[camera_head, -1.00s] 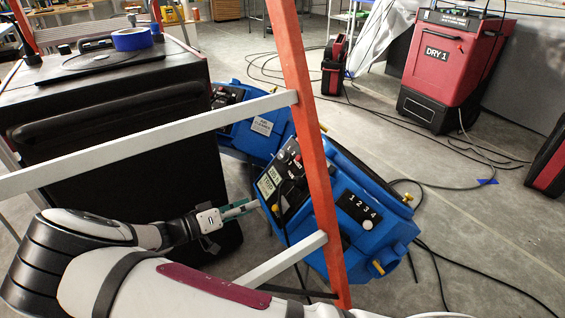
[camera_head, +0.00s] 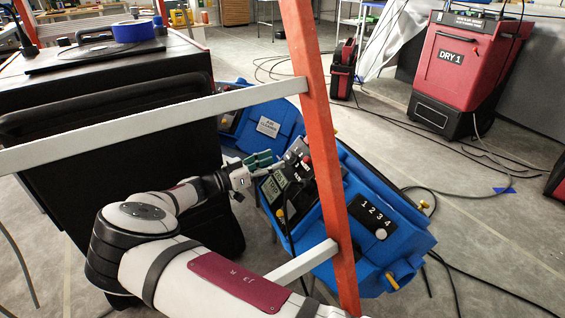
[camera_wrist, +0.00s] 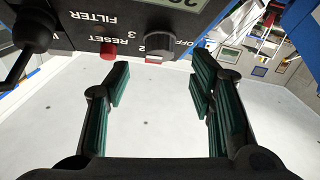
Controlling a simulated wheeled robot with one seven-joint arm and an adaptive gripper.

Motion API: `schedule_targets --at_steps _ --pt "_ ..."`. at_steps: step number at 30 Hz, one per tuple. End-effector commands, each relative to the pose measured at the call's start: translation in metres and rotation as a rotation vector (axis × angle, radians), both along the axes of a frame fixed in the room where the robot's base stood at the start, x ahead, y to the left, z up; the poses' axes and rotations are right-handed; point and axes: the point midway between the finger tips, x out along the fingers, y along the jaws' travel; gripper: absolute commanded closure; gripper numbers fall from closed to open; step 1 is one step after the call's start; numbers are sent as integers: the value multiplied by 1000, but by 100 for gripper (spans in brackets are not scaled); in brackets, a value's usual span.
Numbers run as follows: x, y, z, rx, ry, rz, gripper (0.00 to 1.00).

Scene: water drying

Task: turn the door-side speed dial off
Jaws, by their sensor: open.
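A blue air machine (camera_head: 345,215) stands on the floor behind an orange post. Its slanted dark control panel (camera_head: 296,163) has a display. My gripper (camera_head: 258,162) is at this panel's left edge. In the wrist view a panel appears upside down, with a speed dial (camera_wrist: 160,45) beside the marks OFF, 2 and 3. My open, empty gripper (camera_wrist: 160,80) has one green-padded finger on each side below the dial, apart from it. I cannot read the dial's setting. A second blue machine (camera_head: 272,127) labelled AIR CLEANER stands behind. No door shows, so I cannot tell which is door-side.
The orange post (camera_head: 325,150) and white rail (camera_head: 140,122) cross the head view. A black case (camera_head: 110,150) stands left. Cables lie across the floor.

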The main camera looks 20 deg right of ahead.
Motion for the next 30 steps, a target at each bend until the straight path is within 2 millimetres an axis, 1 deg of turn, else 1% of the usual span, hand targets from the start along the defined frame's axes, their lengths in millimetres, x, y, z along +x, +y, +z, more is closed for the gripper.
schedule_targets --at_steps 1,3,6,9,13,20,23,24,26,27,30 --pt "2 -9 -1 0 -1 -3 50" --pt "6 -19 -1 1 -1 -2 50" --pt "10 -30 -1 0 0 -1 50" --pt "12 -37 0 0 0 0 50" --pt "13 -41 0 0 1 0 50" --pt "13 -41 0 0 1 0 50" --pt "14 -41 0 0 1 0 71" --pt "13 -41 0 0 1 0 80" --pt "13 -41 0 0 1 0 93" --pt "13 -41 0 0 1 0 98" --pt "13 -41 0 0 1 1 98"
